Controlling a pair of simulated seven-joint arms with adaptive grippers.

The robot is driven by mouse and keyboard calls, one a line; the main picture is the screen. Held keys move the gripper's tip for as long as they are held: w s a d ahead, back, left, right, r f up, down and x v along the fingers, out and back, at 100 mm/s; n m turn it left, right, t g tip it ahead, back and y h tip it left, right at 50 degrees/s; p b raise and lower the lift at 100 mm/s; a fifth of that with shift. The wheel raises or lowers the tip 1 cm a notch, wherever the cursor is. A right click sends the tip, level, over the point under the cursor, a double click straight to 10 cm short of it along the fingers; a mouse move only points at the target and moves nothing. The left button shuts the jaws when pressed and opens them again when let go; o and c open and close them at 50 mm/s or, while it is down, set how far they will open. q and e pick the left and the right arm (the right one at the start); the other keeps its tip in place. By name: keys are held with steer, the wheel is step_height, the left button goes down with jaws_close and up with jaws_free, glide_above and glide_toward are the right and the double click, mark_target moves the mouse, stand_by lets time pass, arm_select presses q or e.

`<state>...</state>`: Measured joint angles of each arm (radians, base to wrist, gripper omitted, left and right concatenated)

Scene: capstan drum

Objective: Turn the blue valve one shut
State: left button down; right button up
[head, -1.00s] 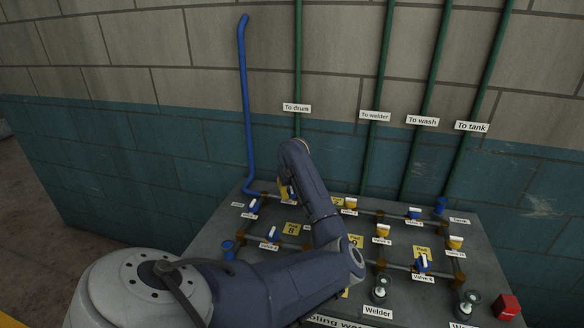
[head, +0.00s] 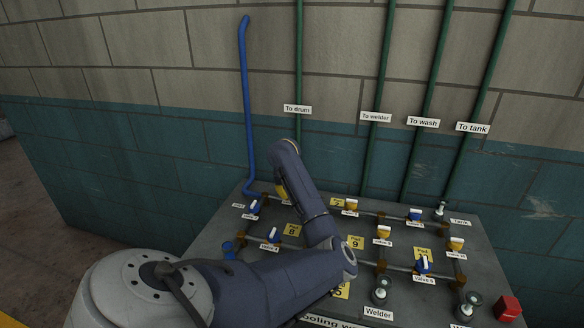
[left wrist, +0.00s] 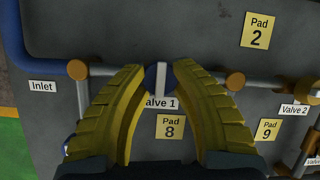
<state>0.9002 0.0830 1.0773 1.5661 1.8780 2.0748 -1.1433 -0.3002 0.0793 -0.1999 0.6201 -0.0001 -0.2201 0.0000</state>
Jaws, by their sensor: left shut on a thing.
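The blue valve one (left wrist: 152,78) sits on the horizontal pipe above the "Valve 1" label (left wrist: 162,103) in the left wrist view. Its white handle bar (left wrist: 161,78) stands upright in that picture, across the pipe. My left gripper (left wrist: 162,72) has its two yellow fingers on either side of the valve knob and is shut on it. In the head view my left gripper (head: 281,190) reaches down at the panel's back left, and my arm mostly hides valve one there. My right gripper is not in view.
The grey panel (head: 212,236) carries other blue and yellow valves, such as valve 2 (left wrist: 303,90), joined by pipes (left wrist: 205,74). A red block (head: 507,308) sits at the right. The sight glass near the Tank label (head: 440,211) looks clear. Wall pipes rise behind the panel.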

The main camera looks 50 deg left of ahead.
arm_select(q)
steer(key=shift+f, duration=0.15)
steer(key=c, duration=0.9)
jaws_free()
steer(key=v, duration=1.2)
steer(key=shift+a, duration=0.1)
